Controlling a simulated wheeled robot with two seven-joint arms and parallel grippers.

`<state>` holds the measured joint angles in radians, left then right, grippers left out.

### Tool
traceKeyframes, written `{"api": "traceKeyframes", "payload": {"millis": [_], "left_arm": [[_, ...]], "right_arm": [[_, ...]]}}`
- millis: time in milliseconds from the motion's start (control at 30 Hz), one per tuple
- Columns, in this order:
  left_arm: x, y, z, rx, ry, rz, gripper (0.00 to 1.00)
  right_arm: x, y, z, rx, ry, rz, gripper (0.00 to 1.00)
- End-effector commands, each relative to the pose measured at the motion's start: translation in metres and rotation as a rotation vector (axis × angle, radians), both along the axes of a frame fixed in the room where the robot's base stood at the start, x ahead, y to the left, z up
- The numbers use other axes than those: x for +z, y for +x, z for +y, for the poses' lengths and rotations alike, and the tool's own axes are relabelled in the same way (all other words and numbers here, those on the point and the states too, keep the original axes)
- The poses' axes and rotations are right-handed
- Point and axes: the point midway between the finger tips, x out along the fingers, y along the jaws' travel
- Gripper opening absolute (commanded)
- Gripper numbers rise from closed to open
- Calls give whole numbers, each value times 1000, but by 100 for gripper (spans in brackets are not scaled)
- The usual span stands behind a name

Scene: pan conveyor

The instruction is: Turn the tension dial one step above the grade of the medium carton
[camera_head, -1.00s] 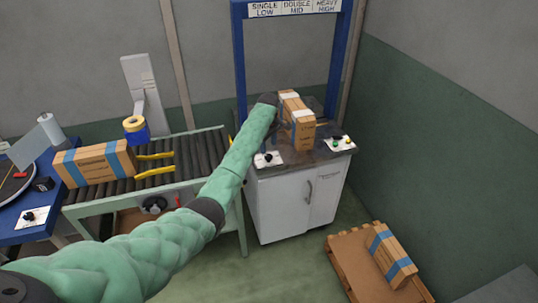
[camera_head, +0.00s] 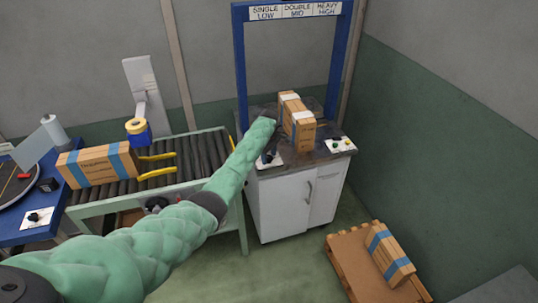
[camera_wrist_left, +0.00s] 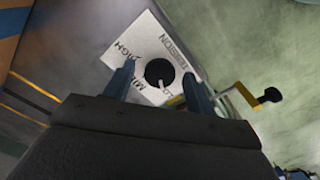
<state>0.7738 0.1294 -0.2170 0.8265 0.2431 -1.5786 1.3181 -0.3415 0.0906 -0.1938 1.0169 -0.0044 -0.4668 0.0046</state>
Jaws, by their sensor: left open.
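The tension dial (camera_wrist_left: 158,72) is a round black knob with a white pointer on a white plate (camera_wrist_left: 137,45) marked TENSION, HIGH, MID and LOW. Its pointer is toward LOW. My left gripper (camera_wrist_left: 157,80) is open, with its fingers on either side of the knob in the left wrist view; contact cannot be told. In the head view my left arm hides the gripper and partly covers the dial plate (camera_head: 276,161). Cartons stand on the conveyor (camera_head: 97,166), on the cabinet top (camera_head: 303,133) and on the pallet (camera_head: 391,257). Their grade prints are unreadable.
A sign (camera_head: 294,11) on the blue frame reads SINGLE LOW, DOUBLE MID, HEAVY HIGH. A button panel (camera_head: 341,145) is at the cabinet's right. A yellow crank with a black knob (camera_wrist_left: 271,95) is close to the right finger. Another dial plate (camera_head: 37,217) is on the blue table.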

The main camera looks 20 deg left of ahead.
Motion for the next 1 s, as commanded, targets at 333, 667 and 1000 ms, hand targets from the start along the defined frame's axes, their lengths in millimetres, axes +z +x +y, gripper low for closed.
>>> {"api": "traceKeyframes", "payload": {"millis": [333, 667, 1000], "left_arm": [[0, 0, 0, 0, 0, 0, 26], [1, 0, 0, -16, 0, 0, 11], [2, 1, 0, -191, -1, -1, 11]], "right_arm": [[0, 1, -2, 0, -2, -1, 100], [1, 2, -3, 0, -3, -3, 100], [-1, -15, -3, 0, -3, 12, 100]]}}
